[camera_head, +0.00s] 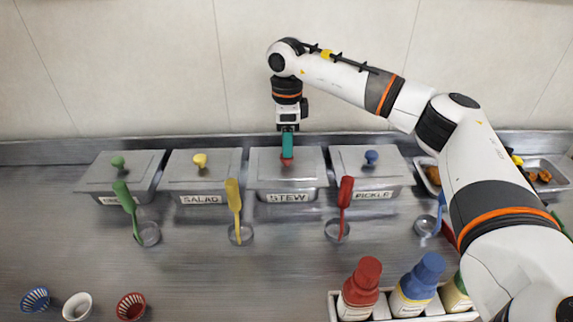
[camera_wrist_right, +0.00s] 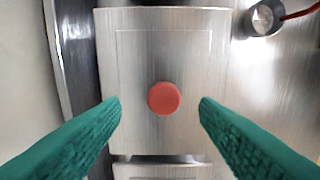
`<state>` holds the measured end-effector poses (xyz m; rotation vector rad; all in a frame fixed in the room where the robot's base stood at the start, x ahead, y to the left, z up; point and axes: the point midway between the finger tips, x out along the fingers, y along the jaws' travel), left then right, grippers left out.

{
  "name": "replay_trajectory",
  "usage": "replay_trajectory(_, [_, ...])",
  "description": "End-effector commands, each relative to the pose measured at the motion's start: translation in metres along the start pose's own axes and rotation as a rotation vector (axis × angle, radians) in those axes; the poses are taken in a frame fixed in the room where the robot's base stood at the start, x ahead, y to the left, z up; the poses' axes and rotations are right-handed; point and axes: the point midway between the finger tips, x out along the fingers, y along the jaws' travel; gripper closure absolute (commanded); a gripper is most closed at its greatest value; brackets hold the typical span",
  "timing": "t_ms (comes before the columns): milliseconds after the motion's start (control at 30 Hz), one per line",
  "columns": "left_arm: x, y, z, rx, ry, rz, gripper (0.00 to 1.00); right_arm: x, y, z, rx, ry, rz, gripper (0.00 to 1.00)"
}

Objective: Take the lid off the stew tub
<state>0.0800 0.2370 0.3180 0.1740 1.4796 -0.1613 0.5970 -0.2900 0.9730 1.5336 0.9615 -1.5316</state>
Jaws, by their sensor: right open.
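The stew tub (camera_head: 288,197) stands at the back of the counter, third from the left, with the label STEW on its front. Its steel lid (camera_head: 262,166) lies on it and has a red knob. In the right wrist view the red knob (camera_wrist_right: 165,98) is near the middle of the lid (camera_wrist_right: 135,60). My right gripper (camera_head: 287,157) is directly above the lid, pointing down. Its green fingers (camera_wrist_right: 160,108) are open, one on each side of the knob and apart from it. My left gripper is not in view.
Lidded tubs stand beside it: salad (camera_head: 203,187) to the left, pickle (camera_head: 368,186) to the right. Ladles with coloured handles, such as the red ladle (camera_head: 345,192), stand in front. A bottle rack (camera_head: 334,307) is at the front right. The middle counter is clear.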

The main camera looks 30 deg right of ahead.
Motion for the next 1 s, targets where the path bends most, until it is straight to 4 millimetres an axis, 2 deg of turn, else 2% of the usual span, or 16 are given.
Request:
replay_trajectory(233, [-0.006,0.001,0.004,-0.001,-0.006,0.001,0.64,0.036,-0.004,-0.001,0.0,-0.003,-0.003,0.44])
replay_trajectory(567, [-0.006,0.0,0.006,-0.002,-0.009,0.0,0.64,0.043,-0.004,-0.001,0.0,-0.001,-0.001,0.46])
replay_trajectory(867, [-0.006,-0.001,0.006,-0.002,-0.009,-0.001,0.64,0.042,-0.004,-0.001,-0.001,-0.001,-0.001,0.95])
replay_trajectory(1000, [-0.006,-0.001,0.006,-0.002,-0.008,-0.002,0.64,0.042,-0.004,-0.001,-0.001,0.0,0.0,0.96])
